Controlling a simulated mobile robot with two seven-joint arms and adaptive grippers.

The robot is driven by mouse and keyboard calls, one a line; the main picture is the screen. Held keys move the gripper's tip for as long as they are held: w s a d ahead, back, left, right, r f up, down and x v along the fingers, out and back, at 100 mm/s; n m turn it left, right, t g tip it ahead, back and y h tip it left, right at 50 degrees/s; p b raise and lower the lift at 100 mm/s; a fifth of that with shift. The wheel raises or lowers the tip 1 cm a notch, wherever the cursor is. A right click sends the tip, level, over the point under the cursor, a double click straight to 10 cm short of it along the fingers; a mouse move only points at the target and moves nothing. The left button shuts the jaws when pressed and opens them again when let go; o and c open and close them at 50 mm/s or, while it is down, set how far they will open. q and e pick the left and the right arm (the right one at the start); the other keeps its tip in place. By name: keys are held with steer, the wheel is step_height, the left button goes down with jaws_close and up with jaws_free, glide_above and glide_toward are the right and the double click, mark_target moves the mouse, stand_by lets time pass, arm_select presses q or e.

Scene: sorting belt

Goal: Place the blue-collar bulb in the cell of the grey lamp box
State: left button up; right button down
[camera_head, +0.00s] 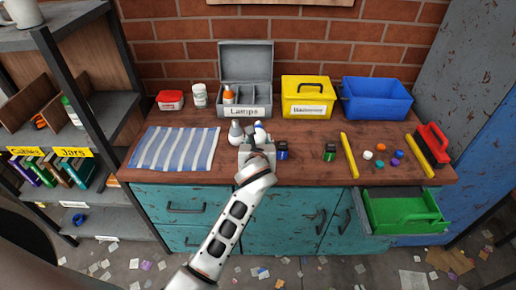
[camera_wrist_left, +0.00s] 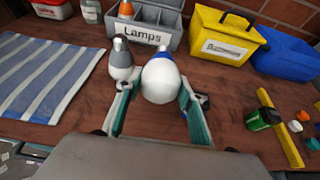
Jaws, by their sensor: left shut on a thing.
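The blue-collar bulb (camera_wrist_left: 161,82) is white and round, with its blue collar pointing away from me; in the head view it shows partly (camera_head: 260,134). My left gripper (camera_head: 258,145) is shut on it; the fingers (camera_wrist_left: 158,105) flank it in the wrist view. The grey lamp box (camera_head: 246,109), labelled "Lamps", stands behind with its lid up and divided cells. An orange-collar bulb (camera_head: 229,95) stands in its left cell; the other visible cells look empty. A grey-collar bulb (camera_wrist_left: 121,65) stands just left of the held bulb. My right gripper is out of view.
A striped cloth (camera_head: 175,148) lies left. A yellow box (camera_head: 307,97) and a blue bin (camera_head: 377,98) stand right of the lamp box. Small blue-black (camera_head: 282,150) and green-black (camera_head: 330,152) objects, a yellow bar (camera_head: 349,155) and loose caps lie right.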

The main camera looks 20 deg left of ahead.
mark_target(258, 132)
arm_select(q)
step_height(258, 132, up, 3)
steer(key=shift+r, duration=0.1)
steer(key=shift+s+a+r, duration=0.15)
steer(key=shift+s+r, duration=0.15)
steer(key=s+a+r+n+y, duration=0.1)
steer(key=s+r, duration=0.2)
steer(key=s, duration=0.3)
steer(key=s+a+r, duration=0.2)
steer(key=s+r, duration=0.1)
steer(key=s, duration=0.3)
steer(key=s+a+r+n+g+y, duration=0.1)
steer(key=s+a+r, duration=0.1)
steer(key=s, duration=0.5)
steer(key=shift+r+n+y, duration=0.3)
steer(key=shift+r, duration=0.35)
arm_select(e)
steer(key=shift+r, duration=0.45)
arm_select(q)
steer(key=shift+w, duration=0.1)
